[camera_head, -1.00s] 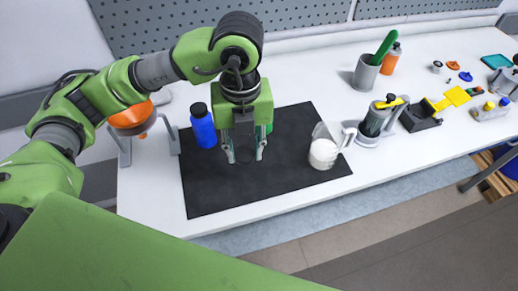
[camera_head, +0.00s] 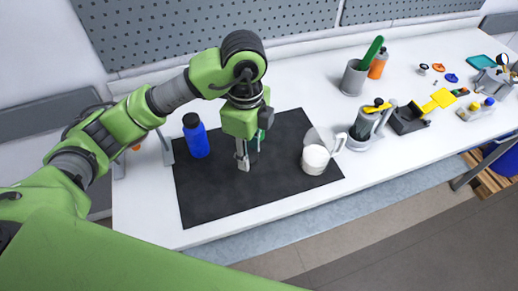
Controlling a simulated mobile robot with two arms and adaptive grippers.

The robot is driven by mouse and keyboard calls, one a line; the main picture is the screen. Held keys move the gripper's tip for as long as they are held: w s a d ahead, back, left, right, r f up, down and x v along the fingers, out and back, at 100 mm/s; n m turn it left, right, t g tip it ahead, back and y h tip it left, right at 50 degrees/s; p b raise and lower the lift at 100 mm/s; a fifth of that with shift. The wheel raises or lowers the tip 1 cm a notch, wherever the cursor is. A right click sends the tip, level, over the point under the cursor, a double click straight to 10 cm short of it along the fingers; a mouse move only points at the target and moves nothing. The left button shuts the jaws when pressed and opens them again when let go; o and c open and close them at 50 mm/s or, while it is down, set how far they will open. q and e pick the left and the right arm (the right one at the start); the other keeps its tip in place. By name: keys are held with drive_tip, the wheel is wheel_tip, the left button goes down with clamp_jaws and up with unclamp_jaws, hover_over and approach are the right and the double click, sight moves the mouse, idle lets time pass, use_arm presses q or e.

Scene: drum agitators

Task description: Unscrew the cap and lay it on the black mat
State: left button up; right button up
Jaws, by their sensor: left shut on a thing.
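A blue bottle (camera_head: 199,143) with a black top stands upright at the mat's back left, apart from the gripper. A green thing (camera_head: 258,142) shows partly behind the gripper; its top is hidden. My right gripper is out of view.
A white jug (camera_head: 315,158) stands at the mat's right side. Beyond it are a grey holder (camera_head: 362,127), a grey cup (camera_head: 354,77) and an orange bottle (camera_head: 378,65). The front of the mat is bare. A pegboard (camera_head: 200,35) closes off the back.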

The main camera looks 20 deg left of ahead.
sight(262, 156)
use_arm(q)
drive_tip(key=w+f, duration=0.2)
drive_tip(key=w+f+p, duration=0.1)
drive_tip(key=w+f, duration=0.1)
drive_tip(key=w, duration=0.1)
drive_tip(key=w+f+p, duration=0.1)
drive_tip(key=w+f, duration=0.1)
drive_tip(key=w, duration=0.1)
drive_tip(key=shift+w+d+f, duration=0.2)
drive_tip(key=shift+d+f, duration=0.05)
drive_tip(key=shift+d, duration=0.05)
drive_tip(key=shift+w+f+p, duration=0.3)
drive_tip(key=shift+w+f, duration=0.25)
drive_tip(key=shift+f, duration=0.15)
wheel_tip(262, 156, down, 3)
drive_tip(key=shift+r+p, duration=0.1)
drive_tip(key=shift+p, duration=0.9)
drive_tip(key=shift+f, duration=0.2)
drive_tip(key=shift+f, duration=0.1)
drive_tip(key=shift+f+b, duration=0.15)
drive_tip(key=shift+b, duration=0.15)
drive_tip(key=o, duration=1.2)
drive_tip(key=shift+o, duration=0.2)
